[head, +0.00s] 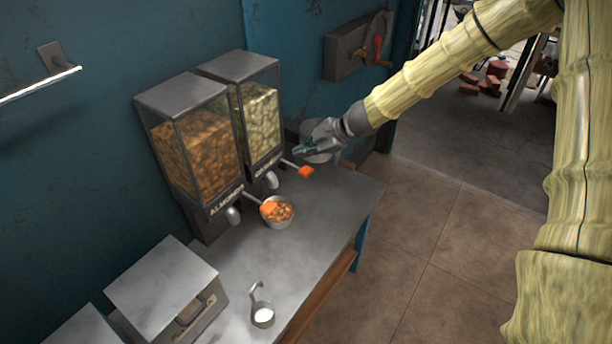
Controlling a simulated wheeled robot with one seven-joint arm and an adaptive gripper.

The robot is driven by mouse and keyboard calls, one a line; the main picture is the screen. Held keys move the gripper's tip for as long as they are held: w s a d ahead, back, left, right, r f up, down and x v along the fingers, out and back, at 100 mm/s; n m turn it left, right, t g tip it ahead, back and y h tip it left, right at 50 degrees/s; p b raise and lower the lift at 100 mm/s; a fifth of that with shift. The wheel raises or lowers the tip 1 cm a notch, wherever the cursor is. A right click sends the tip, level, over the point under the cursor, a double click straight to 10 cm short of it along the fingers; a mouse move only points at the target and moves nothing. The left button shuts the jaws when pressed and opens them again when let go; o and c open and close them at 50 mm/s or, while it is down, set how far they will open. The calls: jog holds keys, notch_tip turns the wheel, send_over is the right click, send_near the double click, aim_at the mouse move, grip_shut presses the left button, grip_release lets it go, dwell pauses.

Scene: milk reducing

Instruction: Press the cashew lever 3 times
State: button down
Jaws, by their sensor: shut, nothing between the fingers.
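The cashew dispenser (259,120) is the right one of two clear-fronted bins and holds pale nuts; its label is too small to read surely. Its cashew lever (305,171) sticks out to the right and ends in an orange tip. My gripper (298,151) is shut and empty. In the picture it is just above the orange tip, and a gap shows between them. A metal bowl (281,224) with brown nuts stands by the front of the almond dispenser (196,150).
The almond lever's orange tip (268,207) is over the bowl's rim. A small cup with white contents (263,316) and a grey box (163,285) stand nearer. The counter (338,205) is bare along its right side.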

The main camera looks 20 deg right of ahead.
aim_at(301, 171)
jog(key=shift+f+b, duration=1.3)
jog(key=shift+f, duration=0.6)
jog(key=shift+f, duration=0.1)
jog(key=shift+f+b, duration=0.3)
jog(key=shift+b, duration=0.15)
jog(key=shift+f+b, duration=1.05)
jog(key=shift+f, duration=0.25)
dwell(1.7)
jog(key=shift+r, duration=0.1)
jog(key=shift+r+p, duration=1.65)
jog(key=shift+r+p, duration=2.4)
jog(key=shift+r, duration=0.1)
